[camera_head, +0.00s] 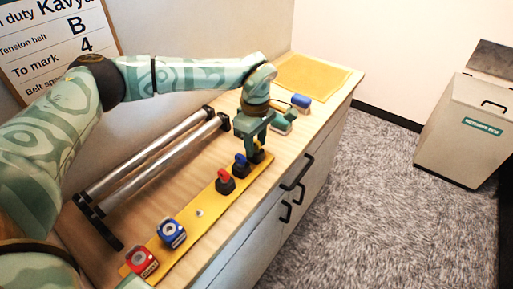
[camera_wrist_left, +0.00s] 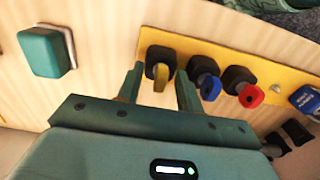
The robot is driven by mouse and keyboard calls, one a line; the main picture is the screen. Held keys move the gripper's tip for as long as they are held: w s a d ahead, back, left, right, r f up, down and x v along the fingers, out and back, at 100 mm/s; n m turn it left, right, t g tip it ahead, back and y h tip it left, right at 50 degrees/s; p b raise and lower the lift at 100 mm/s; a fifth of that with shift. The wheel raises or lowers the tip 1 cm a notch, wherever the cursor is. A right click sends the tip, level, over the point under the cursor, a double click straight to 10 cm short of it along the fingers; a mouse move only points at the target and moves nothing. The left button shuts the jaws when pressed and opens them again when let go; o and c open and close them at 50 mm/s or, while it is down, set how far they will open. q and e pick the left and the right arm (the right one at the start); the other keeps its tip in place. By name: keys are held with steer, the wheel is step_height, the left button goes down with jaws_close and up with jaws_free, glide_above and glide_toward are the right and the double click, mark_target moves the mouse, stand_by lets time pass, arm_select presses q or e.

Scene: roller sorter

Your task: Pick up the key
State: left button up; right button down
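Three keys stand in black holders on a yellow strip (camera_head: 199,213): a yellow key (camera_wrist_left: 159,82), a blue key (camera_wrist_left: 209,88) and a red key (camera_wrist_left: 250,96). In the head view, the blue key (camera_head: 240,164) and red key (camera_head: 223,175) show clearly, while the yellow one is mostly hidden behind my gripper. My left gripper (camera_wrist_left: 160,85) is open, with its fingers apart on either side of the yellow key; no contact is visible. In the head view, the left gripper (camera_head: 254,146) is over the far end of the strip. My right gripper is not in view.
Two metal rollers (camera_head: 160,155) lie left of the strip. A blue padlock-like block (camera_head: 172,233) and a red one (camera_head: 141,261) sit at its near end. A green block (camera_head: 281,125) and a yellow mat (camera_head: 312,77) lie beyond. A bin (camera_head: 463,130) stands right.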

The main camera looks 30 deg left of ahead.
mark_target(256, 141)
arm_select(q)
steer(key=shift+r, duration=0.1)
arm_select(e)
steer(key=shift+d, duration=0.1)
arm_select(q)
jaws_close()
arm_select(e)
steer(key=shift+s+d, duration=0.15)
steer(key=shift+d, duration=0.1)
